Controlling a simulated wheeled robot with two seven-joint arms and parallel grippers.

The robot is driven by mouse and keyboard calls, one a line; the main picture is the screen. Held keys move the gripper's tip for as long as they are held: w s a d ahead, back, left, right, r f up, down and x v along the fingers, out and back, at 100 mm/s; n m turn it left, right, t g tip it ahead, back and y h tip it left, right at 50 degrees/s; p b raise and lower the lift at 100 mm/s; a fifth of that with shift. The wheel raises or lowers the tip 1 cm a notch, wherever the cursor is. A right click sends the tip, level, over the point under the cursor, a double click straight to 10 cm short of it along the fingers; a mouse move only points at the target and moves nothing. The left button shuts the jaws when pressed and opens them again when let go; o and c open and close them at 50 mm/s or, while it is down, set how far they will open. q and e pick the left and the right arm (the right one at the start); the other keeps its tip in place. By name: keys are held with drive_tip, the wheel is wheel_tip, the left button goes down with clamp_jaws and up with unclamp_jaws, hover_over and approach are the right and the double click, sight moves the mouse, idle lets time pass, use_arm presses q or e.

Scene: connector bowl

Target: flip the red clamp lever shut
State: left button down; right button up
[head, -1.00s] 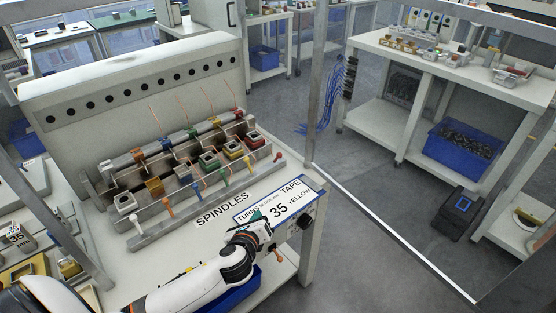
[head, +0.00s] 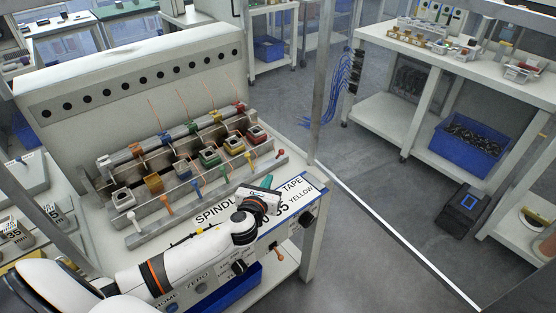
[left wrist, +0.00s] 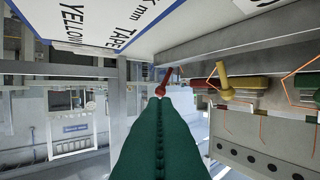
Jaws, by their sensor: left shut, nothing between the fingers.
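The red clamp lever (head: 280,153) sticks up at the right end of the front rail of the clamp fixture (head: 180,210). It also shows in the left wrist view (left wrist: 163,80), straight beyond my fingertips. My left gripper (head: 268,182) is shut and empty, its green fingers above the printed label, a little in front of the red lever. In the left wrist view the green fingers (left wrist: 158,100) end close to the lever; whether they touch it I cannot tell. My right gripper is not in view.
Other levers stand along the same rail, the yellow one (head: 249,158) nearest to the red. Coloured blocks and thin copper wires rise behind them. A grey post (head: 317,90) stands at the right. A blue bin (head: 235,287) sits below the table front.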

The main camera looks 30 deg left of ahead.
use_arm(q)
approach(279, 155)
drive_tip(key=x, duration=0.3)
drive_tip(key=d+x, duration=0.1)
drive_tip(key=x, duration=0.1)
drive_tip(key=shift+w+a+r, duration=0.1)
drive_tip(key=shift+w+r, duration=0.25)
drive_tip(key=shift+w, duration=0.05)
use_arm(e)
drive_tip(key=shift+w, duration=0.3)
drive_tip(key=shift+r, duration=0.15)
